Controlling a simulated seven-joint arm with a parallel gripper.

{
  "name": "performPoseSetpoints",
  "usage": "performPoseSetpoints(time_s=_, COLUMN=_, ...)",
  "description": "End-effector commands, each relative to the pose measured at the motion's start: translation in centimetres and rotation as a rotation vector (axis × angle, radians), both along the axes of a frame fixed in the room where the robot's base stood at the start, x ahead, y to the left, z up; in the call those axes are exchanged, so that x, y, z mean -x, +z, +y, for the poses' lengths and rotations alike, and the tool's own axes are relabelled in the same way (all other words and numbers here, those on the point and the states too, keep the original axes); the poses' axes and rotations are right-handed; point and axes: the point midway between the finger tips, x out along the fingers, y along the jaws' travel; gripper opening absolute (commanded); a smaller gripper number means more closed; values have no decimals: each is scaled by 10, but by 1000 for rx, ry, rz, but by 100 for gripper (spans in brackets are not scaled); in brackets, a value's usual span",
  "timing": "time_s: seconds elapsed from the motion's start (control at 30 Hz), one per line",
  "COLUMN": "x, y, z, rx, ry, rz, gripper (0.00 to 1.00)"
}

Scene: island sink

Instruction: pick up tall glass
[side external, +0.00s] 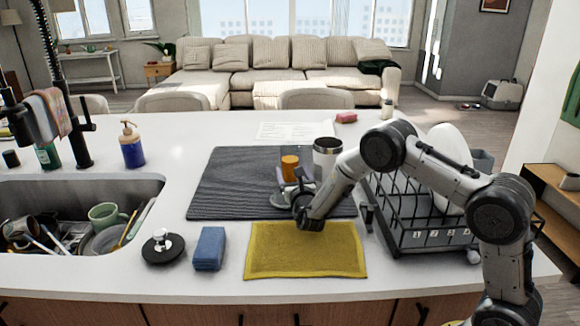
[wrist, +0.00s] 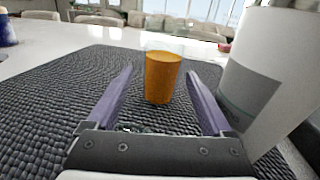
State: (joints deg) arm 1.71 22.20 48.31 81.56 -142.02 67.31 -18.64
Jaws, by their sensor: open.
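An orange glass (side external: 290,165) stands upright on the dark ribbed mat (side external: 228,185). In the wrist view the orange glass (wrist: 162,80) appears between my two fingers, a little beyond their tips, with no contact visible. My gripper (side external: 290,184) is low over the mat and open; in the wrist view its fingers (wrist: 158,78) are spread and empty. A taller pale tumbler (side external: 326,158) with a grey band and dark interior stands close to the right of the orange glass. In the wrist view the tumbler (wrist: 262,75) is just outside my right finger. I cannot tell which one is the tall glass.
A black dish rack (side external: 430,240) with a white plate stands right of the mat. A yellow cloth (side external: 305,255), blue sponge (side external: 209,248) and black lid (side external: 163,250) lie in front. The filled sink (side external: 80,184) and blue soap bottle (side external: 131,148) are left.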

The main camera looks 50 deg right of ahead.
Motion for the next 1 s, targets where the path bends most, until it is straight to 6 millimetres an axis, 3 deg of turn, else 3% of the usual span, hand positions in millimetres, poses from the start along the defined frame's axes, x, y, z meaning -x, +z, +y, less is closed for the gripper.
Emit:
performPoseSetpoints(time_s=0.43, x=-37, y=-4, z=-32, rx=-1, ry=-2, rz=-1, gripper=85)
performPoseSetpoints(time_s=0.73, x=-42, y=-3, z=-35, rx=0, ry=0, rz=0, gripper=85)
performPoseSetpoints(time_s=0.77, x=-42, y=-3, z=-35, rx=-1, ry=0, rz=-1, gripper=83)
performPoseSetpoints(time_s=1.0, x=-42, y=-3, z=-35, rx=-1, ry=0, rz=-1, gripper=40)
